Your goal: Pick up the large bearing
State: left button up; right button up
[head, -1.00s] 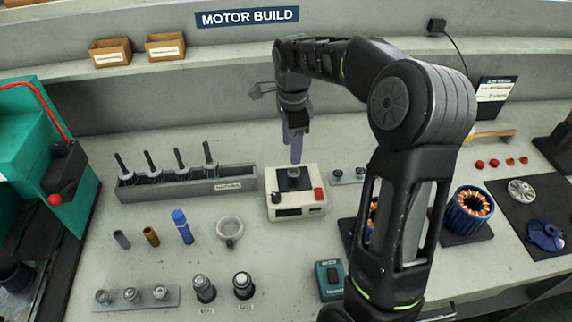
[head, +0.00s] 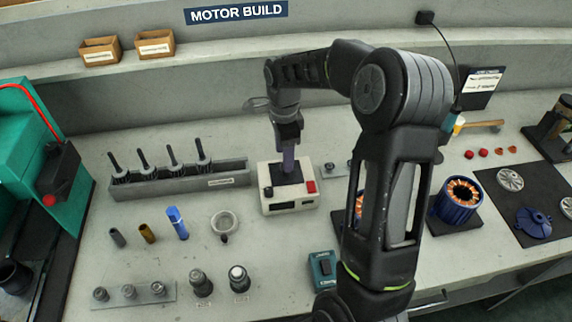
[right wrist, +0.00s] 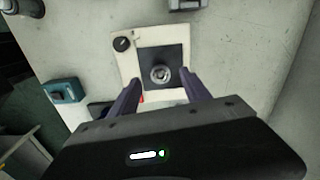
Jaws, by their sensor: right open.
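A metal ring-shaped bearing (right wrist: 161,75) sits on the dark top plate of a white box-shaped device (right wrist: 125,45), which also shows in the head view (head: 290,203). My right gripper (head: 288,165) points down over that plate and hides most of the bearing in the head view. In the right wrist view its two purple fingers (right wrist: 158,90) are apart and open, with the bearing ahead between their tips. Nothing is held. Whether the fingers reach down around the bearing, I cannot tell. My left gripper is not in view.
A grey rack (head: 180,180) with several dark rods stands left of the device. A clamp-like ring (head: 224,224), a blue tube (head: 177,222) and a bearing tray (head: 130,295) lie on the bench. A teal box (head: 324,275) and a copper-wound stator (head: 460,200) are to the right.

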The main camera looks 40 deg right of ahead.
jog(key=shift+f, duration=1.5)
jog(key=c, duration=1.2)
jog(key=shift+r, duration=0.6)
notch_tip(320, 180, up, 9)
jog(key=shift+f+b, duration=0.1)
jog(key=shift+b, duration=0.65)
